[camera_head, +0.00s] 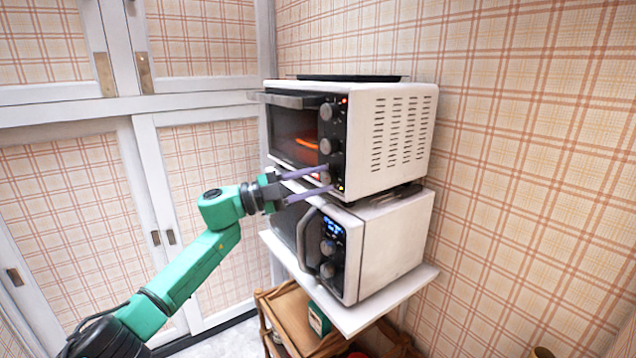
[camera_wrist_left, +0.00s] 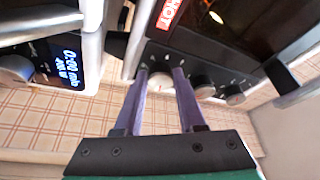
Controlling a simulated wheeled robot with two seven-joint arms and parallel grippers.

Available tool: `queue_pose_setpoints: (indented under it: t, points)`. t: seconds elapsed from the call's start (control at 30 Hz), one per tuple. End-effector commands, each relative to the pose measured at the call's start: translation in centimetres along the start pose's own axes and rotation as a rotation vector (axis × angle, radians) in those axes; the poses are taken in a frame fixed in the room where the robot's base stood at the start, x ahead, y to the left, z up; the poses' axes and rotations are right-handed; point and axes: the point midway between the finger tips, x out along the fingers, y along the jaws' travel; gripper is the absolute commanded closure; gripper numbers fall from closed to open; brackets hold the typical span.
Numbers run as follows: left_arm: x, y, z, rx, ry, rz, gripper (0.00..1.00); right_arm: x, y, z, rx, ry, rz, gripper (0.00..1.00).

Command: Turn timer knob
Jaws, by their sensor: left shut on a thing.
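A white toaster oven (camera_head: 365,150) with a dark front stands on top of a microwave, its heating element glowing orange. Its control strip has a column of knobs: a top knob (camera_head: 326,112), a middle knob (camera_head: 326,146) and the lowest knob, the timer knob (camera_wrist_left: 160,83). My left gripper (camera_head: 330,179) reaches in from the left with its two purple fingers at the lowest knob. In the left wrist view the gripper (camera_wrist_left: 161,76) has its fingertips on both sides of this pale knob, shut on it. The fingers partly hide the knob. My right gripper is not in view.
The microwave (camera_head: 385,255) below has a lit blue display and its own knobs, close under my left fingers. It rests on a white shelf (camera_head: 365,315). A black tray (camera_head: 350,78) lies on the oven. White plaid-panelled cabinets (camera_head: 205,200) stand behind my left arm.

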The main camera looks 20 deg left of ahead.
Motion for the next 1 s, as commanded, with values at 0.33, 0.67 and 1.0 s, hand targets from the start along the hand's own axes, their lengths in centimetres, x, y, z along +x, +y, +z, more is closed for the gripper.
queue_pose_setpoints:
  t: [0.33, 0.67, 1.0]
  points:
    - [0.03, -0.21, -0.02, 0.201, 0.0, 0.085, 1.0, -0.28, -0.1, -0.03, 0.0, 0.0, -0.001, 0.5]
    - [0.04, -0.19, 0.0, 0.264, 0.0, 0.112, 1.0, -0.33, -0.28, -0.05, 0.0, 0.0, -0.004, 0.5]
    - [0.04, -0.15, 0.0, 0.266, 0.0, 0.113, 1.0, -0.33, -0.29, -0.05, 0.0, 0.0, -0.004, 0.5]
